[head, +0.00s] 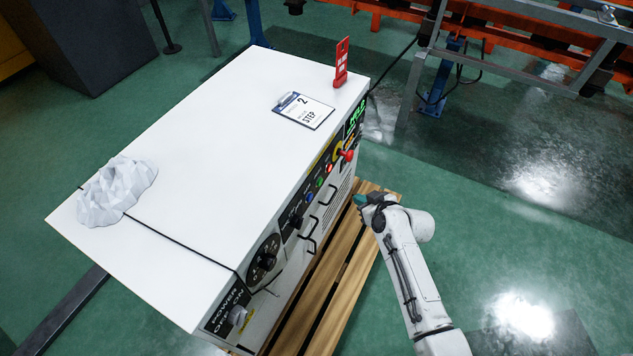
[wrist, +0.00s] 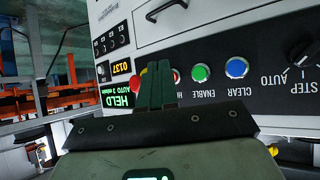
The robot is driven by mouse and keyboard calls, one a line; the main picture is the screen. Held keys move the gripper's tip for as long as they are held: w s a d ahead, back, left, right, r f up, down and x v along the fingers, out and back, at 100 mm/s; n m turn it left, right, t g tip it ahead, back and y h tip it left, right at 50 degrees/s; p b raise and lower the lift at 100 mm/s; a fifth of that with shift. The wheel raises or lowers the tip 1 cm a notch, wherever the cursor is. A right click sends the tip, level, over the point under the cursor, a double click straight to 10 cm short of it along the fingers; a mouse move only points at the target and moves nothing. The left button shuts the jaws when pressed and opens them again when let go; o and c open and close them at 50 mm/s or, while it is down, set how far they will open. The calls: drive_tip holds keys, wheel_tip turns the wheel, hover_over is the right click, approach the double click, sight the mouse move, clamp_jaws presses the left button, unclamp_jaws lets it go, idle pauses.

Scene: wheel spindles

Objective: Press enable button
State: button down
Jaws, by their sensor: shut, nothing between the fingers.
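The green enable button (wrist: 201,73) is on the black control panel in the wrist view, labelled ENABLE upside down. In the head view the green button (head: 319,182) is on the cabinet's right-hand face. My gripper (head: 359,200) is shut and empty, off that face to the right of the buttons. In the wrist view my gripper (wrist: 158,72) has its green fingers together, just left of the green button in the picture and partly covering a red button beside it. I cannot tell the exact gap to the panel.
The blue CLEAR button (wrist: 237,67) and the STEP/AUTO knob (wrist: 303,54) lie right of the green button. A small display (wrist: 116,96) reads HELD. The white cabinet (head: 220,130) stands on a wooden pallet (head: 340,270). Handles stick out from its face. Open floor lies right.

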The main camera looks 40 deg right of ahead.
drive_tip(key=shift+w, duration=0.1)
drive_tip(key=w+a, duration=0.3)
drive_tip(key=w, duration=0.5)
drive_tip(key=shift+b, duration=0.45)
drive_tip(key=shift+w, duration=0.1)
idle(1.7)
drive_tip(key=shift+w+a, duration=0.1)
drive_tip(key=shift+w, duration=0.2)
drive_tip(key=shift+w+a, duration=0.15)
drive_tip(key=shift+w, duration=0.2)
idle(0.9)
drive_tip(key=shift+s, duration=0.1)
drive_tip(key=shift+s+d, duration=0.25)
drive_tip(key=shift+s, duration=0.4)
drive_tip(key=shift+s+d+p, duration=0.25)
drive_tip(key=shift+s+d, duration=0.05)
drive_tip(key=shift+s, duration=0.5)
drive_tip(key=shift+s+d+p, duration=0.2)
drive_tip(key=shift+s+d, duration=0.1)
drive_tip(key=shift+s, duration=0.45)
drive_tip(key=shift+s+d+p, duration=0.25)
drive_tip(key=shift+s+d, duration=0.05)
drive_tip(key=shift+s, duration=0.5)
